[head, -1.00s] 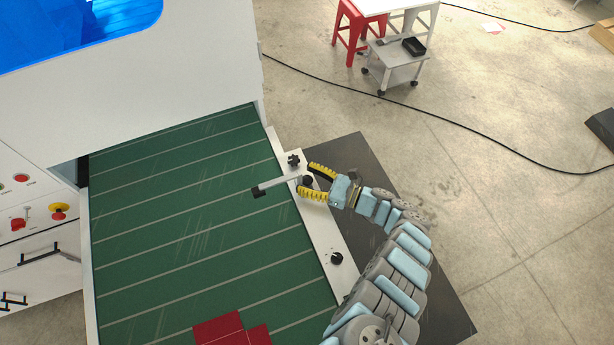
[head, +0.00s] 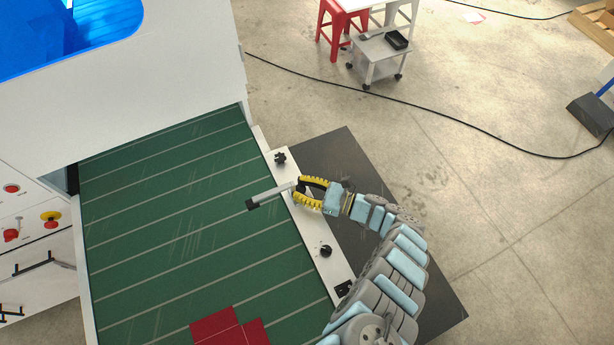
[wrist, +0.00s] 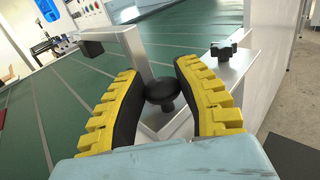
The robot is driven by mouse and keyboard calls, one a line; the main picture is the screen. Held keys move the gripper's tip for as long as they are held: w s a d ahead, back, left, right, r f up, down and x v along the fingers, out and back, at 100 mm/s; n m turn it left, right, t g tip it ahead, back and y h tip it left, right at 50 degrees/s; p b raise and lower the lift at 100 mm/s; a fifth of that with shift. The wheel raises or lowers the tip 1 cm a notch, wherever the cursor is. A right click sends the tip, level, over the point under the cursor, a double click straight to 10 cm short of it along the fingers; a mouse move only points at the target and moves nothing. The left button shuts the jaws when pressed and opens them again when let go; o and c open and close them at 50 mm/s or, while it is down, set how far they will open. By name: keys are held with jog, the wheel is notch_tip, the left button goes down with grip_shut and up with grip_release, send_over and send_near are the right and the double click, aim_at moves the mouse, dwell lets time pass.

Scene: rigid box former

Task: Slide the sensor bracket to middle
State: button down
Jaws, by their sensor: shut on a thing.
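The sensor bracket (head: 271,195) is a grey bar with a black sensor block at its tip, reaching over the green conveyor from the white side rail (head: 307,236). In the wrist view the bracket (wrist: 126,48) bends up from a plate by the rail. My gripper (head: 297,188) has its yellow fingers closed around the bracket's round black knob (wrist: 162,91), at the rail. The bracket stands a short way below the rail's far black knob (head: 280,158). The fingers hide part of the bracket's base in the head view.
A second black knob (head: 326,251) sits farther down the rail, with a black fitting (head: 343,288) beyond it. Red flat pieces (head: 229,328) lie on the near conveyor (head: 170,240). The white machine housing (head: 150,110) closes the far end. The rail between bracket and second knob is clear.

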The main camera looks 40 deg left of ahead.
jog(key=shift+s+d, duration=0.1)
jog(key=shift+d, duration=0.2)
jog(key=shift+a, duration=0.1)
jog(key=c, duration=0.7)
grip_release()
jog(key=shift+r, duration=0.1)
jog(key=shift+a+r, duration=0.1)
jog(key=shift+r, duration=4.75)
